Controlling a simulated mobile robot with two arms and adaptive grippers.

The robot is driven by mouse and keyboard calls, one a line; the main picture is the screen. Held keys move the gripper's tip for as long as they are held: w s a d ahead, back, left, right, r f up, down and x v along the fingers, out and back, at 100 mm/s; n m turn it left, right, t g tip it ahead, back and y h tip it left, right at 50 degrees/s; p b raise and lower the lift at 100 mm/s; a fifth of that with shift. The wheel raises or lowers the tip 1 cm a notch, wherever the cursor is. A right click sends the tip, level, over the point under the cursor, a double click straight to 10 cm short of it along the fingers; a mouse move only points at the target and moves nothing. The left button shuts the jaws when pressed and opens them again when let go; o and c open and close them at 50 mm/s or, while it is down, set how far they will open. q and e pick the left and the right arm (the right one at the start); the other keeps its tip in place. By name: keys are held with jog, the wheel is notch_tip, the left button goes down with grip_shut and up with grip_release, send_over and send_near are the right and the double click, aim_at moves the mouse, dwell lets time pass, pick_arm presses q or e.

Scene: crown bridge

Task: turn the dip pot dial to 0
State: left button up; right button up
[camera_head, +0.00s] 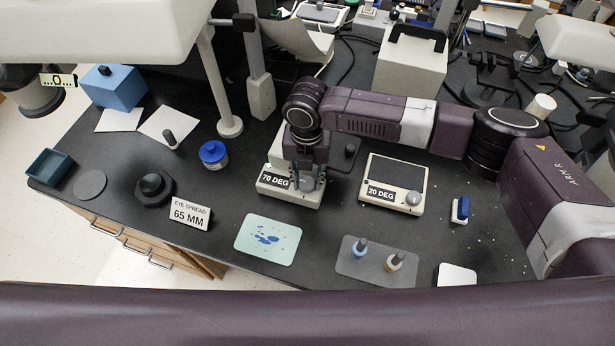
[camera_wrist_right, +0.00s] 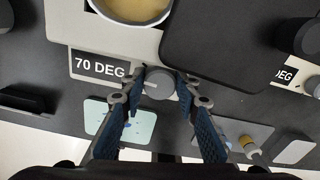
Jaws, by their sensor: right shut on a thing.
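The dip pot unit (camera_head: 302,199) is a cream box with a black "70 DEG" label (camera_head: 275,180) on its front, in the middle of the bench. In the right wrist view the unit's label (camera_wrist_right: 99,66) and the round pot (camera_wrist_right: 132,10) with yellowish contents show. Its grey dial (camera_wrist_right: 158,83) sits at the front edge, right of the label. My right gripper (camera_wrist_right: 160,82) reaches down from above and is shut on the dial, a fingertip on each side. In the head view the right gripper (camera_head: 308,184) and wrist hide much of the unit. My left gripper is not in view.
A similar cream unit labelled "20 DEG" (camera_head: 396,187) stands close on the right. A pale green palette (camera_head: 268,240) lies in front, and a grey mat (camera_head: 376,262) with two small bottles is at front right. A blue-lidded jar (camera_head: 213,154) stands left.

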aim_at(307, 180)
jog(key=shift+r+n, duration=0.1)
jog(key=shift+n, duration=1.1)
jog(key=o, duration=1.2)
jog(key=shift+c, duration=0.2)
notch_tip(307, 180, up, 12)
